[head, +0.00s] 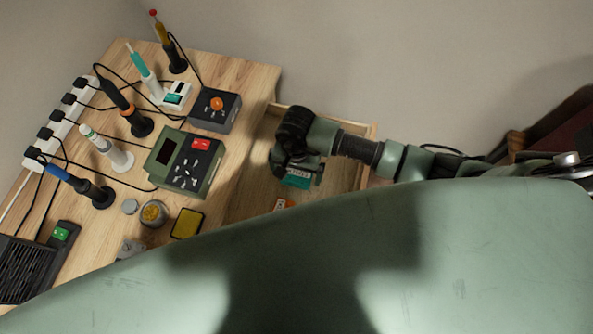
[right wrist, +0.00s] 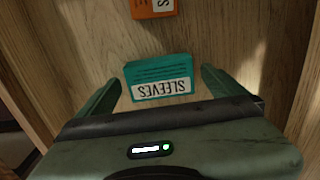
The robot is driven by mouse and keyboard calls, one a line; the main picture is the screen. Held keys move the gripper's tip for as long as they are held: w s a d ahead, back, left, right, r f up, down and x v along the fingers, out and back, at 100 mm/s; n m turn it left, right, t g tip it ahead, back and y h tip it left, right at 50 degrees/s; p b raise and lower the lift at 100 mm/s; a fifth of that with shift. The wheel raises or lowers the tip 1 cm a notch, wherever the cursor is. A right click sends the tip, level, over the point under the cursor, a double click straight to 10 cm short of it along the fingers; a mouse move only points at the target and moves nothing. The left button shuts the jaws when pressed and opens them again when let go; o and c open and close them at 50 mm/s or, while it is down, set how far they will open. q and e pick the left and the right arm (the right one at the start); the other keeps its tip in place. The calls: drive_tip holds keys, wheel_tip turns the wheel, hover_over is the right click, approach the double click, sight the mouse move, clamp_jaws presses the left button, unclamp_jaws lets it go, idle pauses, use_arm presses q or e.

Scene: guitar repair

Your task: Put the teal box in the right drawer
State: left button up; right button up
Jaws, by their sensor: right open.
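The teal box (head: 297,182), labelled SLEEVES, is inside the open wooden drawer (head: 342,182). It also shows in the right wrist view (right wrist: 158,72), where it appears to rest on the wooden drawer floor. My right gripper (head: 298,172) is over the drawer at the box. Its two fingers are spread, one to each side of the box, with gaps visible between fingers and box in the right wrist view (right wrist: 162,82). The gripper hides part of the box in the head view. My left gripper is not in view.
An orange box (right wrist: 152,8) lies in the drawer beyond the teal box. The wooden bench (head: 240,75) left of the drawer holds a green soldering station (head: 185,162), a dark control box (head: 215,110), a yellow sponge tray (head: 187,223) and several tools on stands. My green body covers the lower part.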

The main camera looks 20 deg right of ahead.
sight(296, 175)
drive_tip(key=shift+r, duration=0.25)
wheel_tip(296, 175, up, 12)
drive_tip(key=b, duration=0.1)
drive_tip(key=shift+f, duration=0.15)
idle(0.3)
